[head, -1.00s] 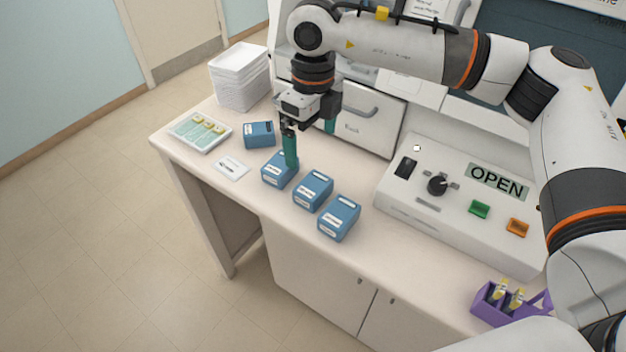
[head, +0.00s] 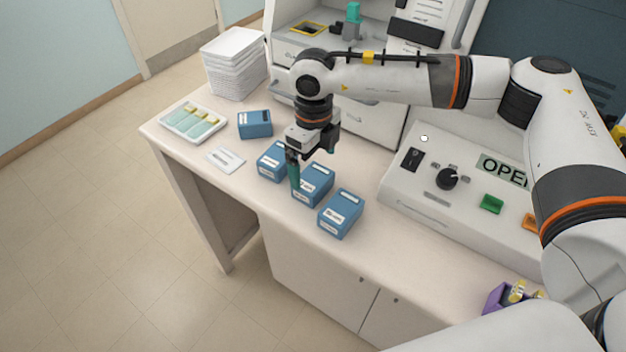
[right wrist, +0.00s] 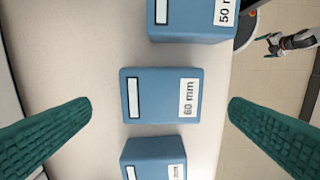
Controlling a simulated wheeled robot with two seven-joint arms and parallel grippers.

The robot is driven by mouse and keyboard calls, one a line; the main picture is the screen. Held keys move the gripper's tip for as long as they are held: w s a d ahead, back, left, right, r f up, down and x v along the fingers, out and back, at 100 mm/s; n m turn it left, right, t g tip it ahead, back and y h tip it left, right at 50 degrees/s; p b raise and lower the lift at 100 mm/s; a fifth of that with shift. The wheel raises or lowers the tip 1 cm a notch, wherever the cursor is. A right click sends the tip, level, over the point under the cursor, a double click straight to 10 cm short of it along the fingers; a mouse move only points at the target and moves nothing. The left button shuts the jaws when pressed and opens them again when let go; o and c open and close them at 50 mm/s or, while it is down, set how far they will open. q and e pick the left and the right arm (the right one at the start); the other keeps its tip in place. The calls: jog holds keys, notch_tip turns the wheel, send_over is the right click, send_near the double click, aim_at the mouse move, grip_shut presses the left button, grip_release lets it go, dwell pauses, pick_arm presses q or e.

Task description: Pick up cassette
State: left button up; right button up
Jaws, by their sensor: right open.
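Several blue cassettes stand on the bench. The one labelled 60 mm (right wrist: 188,97) lies in the middle of the right wrist view. My right gripper (head: 312,170) is open and empty, pointing down over the middle cassette (head: 318,180) of the front row. In the right wrist view its green fingers (right wrist: 160,108) stand wide apart, one on each side of the 60 mm cassette and clear of it in the picture. A 50-labelled cassette (right wrist: 195,18) and another blue one (right wrist: 152,158) flank it. What looks like my left gripper (right wrist: 272,43) shows small; its jaw state is unclear.
Neighbouring cassettes (head: 340,215) and (head: 270,162) stand close on both sides. A further blue cassette (head: 254,124), a white label card (head: 226,159), a slide tray (head: 176,128) and stacked white trays (head: 236,80) lie left. A control panel (head: 425,205) stands right.

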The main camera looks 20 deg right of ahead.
aim_at(313, 177)
notch_tip(313, 177, down, 4)
jog(key=shift+r+p, duration=0.15)
jog(key=shift+p, duration=0.8)
jog(key=shift+f, duration=0.6)
jog(key=c, duration=1.1)
